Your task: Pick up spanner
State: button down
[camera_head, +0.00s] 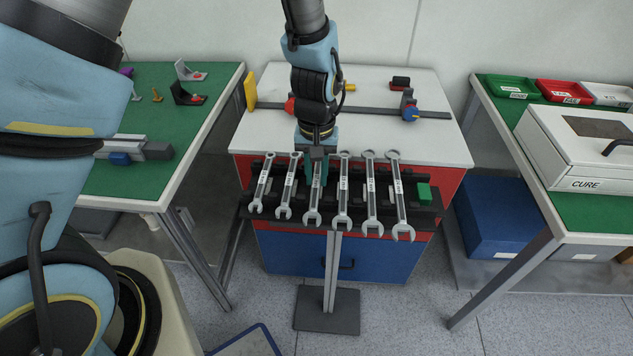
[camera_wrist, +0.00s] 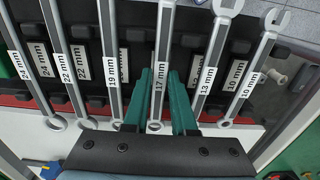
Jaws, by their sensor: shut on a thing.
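Several silver spanners lie side by side on a dark rack (camera_head: 428,213), with their larger open jaws toward the front. My gripper (camera_head: 318,172) points down at the third spanner from the left (camera_head: 313,207). In the wrist view its label reads 17 mm (camera_wrist: 159,85). The two green fingers of my gripper (camera_wrist: 159,98) are on either side of its shaft, shut on it near the ring end. The spanner still lies in line with the others; any gap beneath it cannot be told. The 13 mm spanner (camera_wrist: 211,65) and 19 mm spanner (camera_wrist: 111,65) lie on either side.
A white-topped cabinet (camera_head: 425,140) stands behind the rack, with a rail and clamp (camera_head: 411,110) on top. A green block (camera_head: 424,193) sits at the rack's right end. Green-topped tables stand left (camera_head: 150,88) and right (camera_head: 590,213); the right one bears a white CURE box (camera_head: 570,165).

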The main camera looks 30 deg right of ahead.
aim_at(316, 181)
dwell(0.4)
notch_tip(316, 181, up, 10)
jog(key=b, duration=0.2)
dwell(0.4)
jog(key=shift+r, duration=0.1)
notch_tip(316, 181, up, 3)
jog(key=p, duration=0.2)
jog(key=shift+p, duration=0.3)
